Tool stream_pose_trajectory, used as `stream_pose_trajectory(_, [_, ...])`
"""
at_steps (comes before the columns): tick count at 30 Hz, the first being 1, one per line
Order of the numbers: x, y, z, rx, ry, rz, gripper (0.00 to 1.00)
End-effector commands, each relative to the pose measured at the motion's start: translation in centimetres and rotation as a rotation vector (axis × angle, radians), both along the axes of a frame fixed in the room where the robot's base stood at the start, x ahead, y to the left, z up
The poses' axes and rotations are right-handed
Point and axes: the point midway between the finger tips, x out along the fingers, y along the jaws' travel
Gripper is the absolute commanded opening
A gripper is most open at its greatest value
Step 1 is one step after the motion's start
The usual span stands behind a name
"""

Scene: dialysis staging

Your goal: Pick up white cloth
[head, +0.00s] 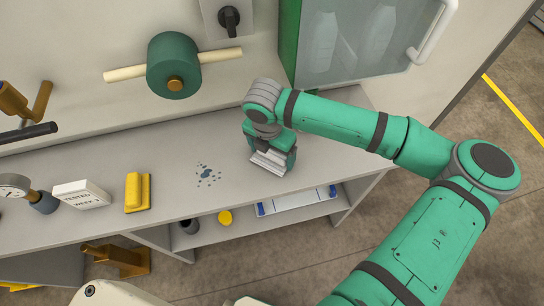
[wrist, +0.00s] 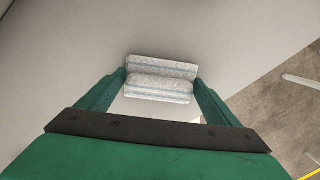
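The white cloth (wrist: 160,82) is a folded, pale grey-white bundle of two rolls. In the wrist view it lies between and just beyond my fingertips. In the head view the cloth (head: 268,162) shows under my gripper, near the front edge of the grey bench. My gripper (head: 275,155) points down over it, its green fingers spread to either side. In the wrist view my gripper (wrist: 160,82) has its fingers wide apart, close to the cloth's two ends. No firm grip on the cloth shows. The cloth's far side is partly hidden by my gripper in the head view.
A dark spotted spill (head: 207,175) marks the bench (head: 150,215). A yellow block (head: 137,192), a white labelled box (head: 81,194) and a gauge (head: 14,186) stand at left. A glass-fronted green cabinet (head: 350,40) is behind my arm. A lower shelf holds a blue-white item (head: 297,200).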

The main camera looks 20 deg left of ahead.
Motion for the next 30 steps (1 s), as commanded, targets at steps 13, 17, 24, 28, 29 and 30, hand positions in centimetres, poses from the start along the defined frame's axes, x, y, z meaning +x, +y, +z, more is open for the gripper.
stream_pose_trajectory(13, [0.0,0.0,0.3,0.0,0.0,0.0,0.6])
stream_pose_trajectory(17, [0.0,0.0,1.1,0.002,-0.002,0.0,0.6])
stream_pose_trajectory(24, [-0.6,-1.0,4.5,0.002,-0.001,-0.001,0.6])
stream_pose_trajectory(28, [-1.6,-2.6,6.8,0.002,-0.002,-0.001,0.6])
stream_pose_trajectory(29, [-1.8,-3.1,7.3,0.001,-0.003,-0.001,0.6])
stream_pose_trajectory(30, [-2.2,-3.6,8.1,0.002,-0.002,-0.001,0.6])
